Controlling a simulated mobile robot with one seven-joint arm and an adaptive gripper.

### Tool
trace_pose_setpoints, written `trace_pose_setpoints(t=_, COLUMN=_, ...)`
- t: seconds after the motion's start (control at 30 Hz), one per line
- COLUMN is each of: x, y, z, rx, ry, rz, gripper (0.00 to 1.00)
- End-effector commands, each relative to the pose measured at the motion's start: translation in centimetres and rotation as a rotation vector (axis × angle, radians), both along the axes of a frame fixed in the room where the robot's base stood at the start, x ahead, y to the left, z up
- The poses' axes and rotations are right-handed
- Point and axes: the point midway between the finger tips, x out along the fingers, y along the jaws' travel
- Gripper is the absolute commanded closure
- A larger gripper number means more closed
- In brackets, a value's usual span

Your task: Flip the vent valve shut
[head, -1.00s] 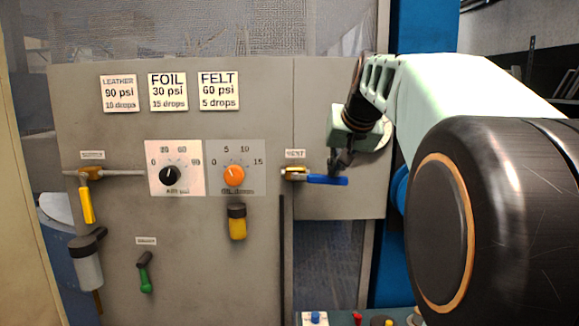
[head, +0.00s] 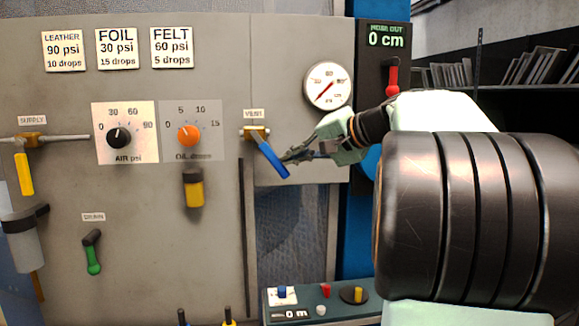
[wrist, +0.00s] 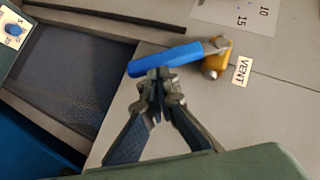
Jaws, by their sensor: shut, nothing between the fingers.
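The vent valve has a brass body (head: 257,133) under the VENT label (head: 253,114) on the grey panel. Its blue lever (head: 271,158) slants down and to the right from the body. My gripper (head: 287,159) is shut and empty, with its fingertips at the right side of the lever near its lower end. In the wrist view the fingertips (wrist: 158,76) are together right beside the blue lever (wrist: 165,59), and seem to touch it. The brass body (wrist: 217,60) and VENT label (wrist: 242,71) show there too.
The pressure gauge (head: 327,84) is above my gripper. The air dial (head: 119,138), oil dial (head: 189,135), yellow supply lever (head: 25,174) and green drain lever (head: 92,260) are to the left. A control box (head: 318,302) stands below. A red lever (head: 391,77) is at upper right.

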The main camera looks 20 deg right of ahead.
Motion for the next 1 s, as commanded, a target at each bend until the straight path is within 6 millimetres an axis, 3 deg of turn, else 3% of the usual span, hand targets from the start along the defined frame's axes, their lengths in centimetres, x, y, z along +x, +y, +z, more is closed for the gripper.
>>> trace_pose_setpoints(t=0.03, x=0.1, y=0.2, z=-1.5, rx=0.045, ry=-0.01, rz=0.001, gripper=1.0)
trace_pose_setpoints(t=0.2, x=0.3, y=1.2, z=-2.7, rx=0.198, ry=-0.055, rz=0.001, gripper=1.0)
trace_pose_setpoints(t=0.6, x=0.9, y=3.3, z=-3.9, rx=0.484, ry=-0.137, rz=0.003, gripper=1.0)
trace_pose_setpoints(t=1.0, x=1.2, y=4.3, z=-3.9, rx=0.475, ry=-0.135, rz=0.003, gripper=1.0)
